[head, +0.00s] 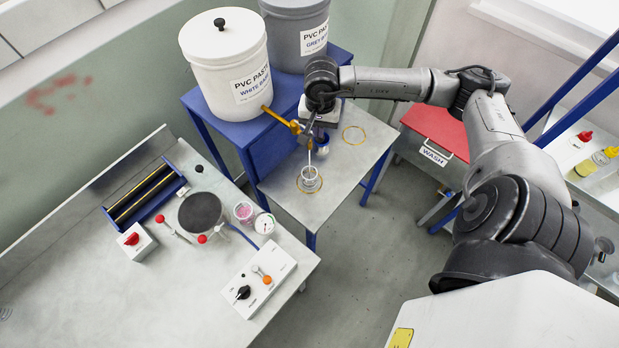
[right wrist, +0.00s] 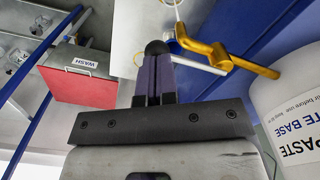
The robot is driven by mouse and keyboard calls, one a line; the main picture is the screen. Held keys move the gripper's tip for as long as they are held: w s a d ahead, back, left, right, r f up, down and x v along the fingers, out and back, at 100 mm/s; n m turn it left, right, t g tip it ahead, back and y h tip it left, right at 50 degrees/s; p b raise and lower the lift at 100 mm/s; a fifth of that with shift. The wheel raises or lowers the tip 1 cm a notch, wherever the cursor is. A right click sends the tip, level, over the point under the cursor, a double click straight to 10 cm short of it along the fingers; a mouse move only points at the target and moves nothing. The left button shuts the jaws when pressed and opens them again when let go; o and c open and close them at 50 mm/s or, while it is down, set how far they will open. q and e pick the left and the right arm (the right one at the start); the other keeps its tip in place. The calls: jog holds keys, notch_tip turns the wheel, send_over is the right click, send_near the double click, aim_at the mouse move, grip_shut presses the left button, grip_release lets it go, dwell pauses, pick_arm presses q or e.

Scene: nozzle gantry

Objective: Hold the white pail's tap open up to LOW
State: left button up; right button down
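The white pail (head: 225,70) stands on a blue stand; its brass tap (head: 280,118) sticks out low on its side. In the right wrist view the tap (right wrist: 228,58) is just right of my fingertips. A thin white stream (head: 309,156) hangs from the spout towards a small clear cup (head: 310,179) below; it also shows in the right wrist view (right wrist: 177,10). My right gripper (right wrist: 157,52) has its fingers together beside the spout; I see nothing clearly held. Contact with the tap cannot be told. No LOW mark is readable. My left gripper is out of view.
A grey pail (head: 297,35) stands behind the white one. The cup stands on a metal shelf with a second yellow ring (head: 354,135). A red WASH bin (head: 436,130) is to the right. A workbench (head: 110,265) with a control box (head: 257,278) fills the lower left.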

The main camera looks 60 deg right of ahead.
jog(key=shift+r+p, duration=0.95)
jog(key=shift+r, duration=1.35)
jog(key=shift+r, duration=0.15)
jog(key=shift+r, duration=0.2)
jog(key=shift+r+p, duration=1.2)
jog(key=shift+r, duration=0.95)
